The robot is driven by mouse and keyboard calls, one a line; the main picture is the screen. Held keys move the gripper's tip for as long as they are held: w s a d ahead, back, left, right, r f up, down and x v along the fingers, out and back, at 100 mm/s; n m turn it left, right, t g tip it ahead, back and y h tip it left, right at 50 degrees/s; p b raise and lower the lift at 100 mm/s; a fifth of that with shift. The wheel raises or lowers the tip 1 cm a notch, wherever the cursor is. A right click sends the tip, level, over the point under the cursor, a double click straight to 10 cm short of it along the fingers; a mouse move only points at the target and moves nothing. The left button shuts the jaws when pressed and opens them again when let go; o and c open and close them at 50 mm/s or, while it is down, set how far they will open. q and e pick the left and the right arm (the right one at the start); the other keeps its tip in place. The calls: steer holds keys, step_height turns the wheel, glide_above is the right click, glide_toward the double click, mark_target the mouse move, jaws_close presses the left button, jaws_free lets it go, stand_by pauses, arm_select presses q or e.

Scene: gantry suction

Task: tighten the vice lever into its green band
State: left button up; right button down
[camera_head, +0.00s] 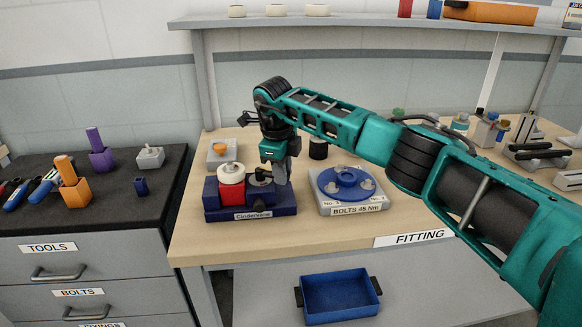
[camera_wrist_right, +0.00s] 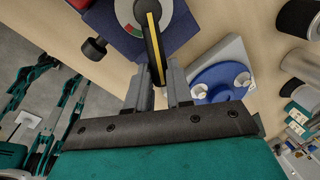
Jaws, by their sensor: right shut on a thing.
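The vice (camera_head: 250,212) is a dark blue block with a red part and a white round piece on top, on the left half of the bench. In the right wrist view its dark lever (camera_wrist_right: 153,38) carries a yellow stripe and lies across a round dial (camera_wrist_right: 127,12) with coloured bands; green and red show left of the lever, and the lever covers part of the dial. My right gripper (camera_head: 277,180) is over the right side of the vice. In the right wrist view its fingers (camera_wrist_right: 160,85) are shut on the lever's end. My left gripper is out of view.
A grey plate labelled BOLTS 45 Nm (camera_head: 350,207) with a blue flanged disc (camera_head: 345,180) stands close right of the vice. A black cylinder (camera_head: 318,149) and a grey box with an orange knob (camera_head: 222,155) are behind. A blue tray (camera_head: 340,297) sits below the bench.

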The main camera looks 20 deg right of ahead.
steer(key=shift+s+a+m, duration=0.1)
steer(key=shift+a+m, duration=0.05)
steer(key=shift+m, duration=0.25)
steer(key=c, duration=1)
jaws_free()
steer(key=shift+r, duration=0.1)
steer(key=r, duration=0.4)
steer(key=s+a+r, duration=0.1)
steer(key=r, duration=0.3)
steer(key=a+r, duration=0.1)
steer(key=r, duration=0.3)
steer(key=shift+s+r, duration=0.25)
steer(key=shift+s, duration=0.1)
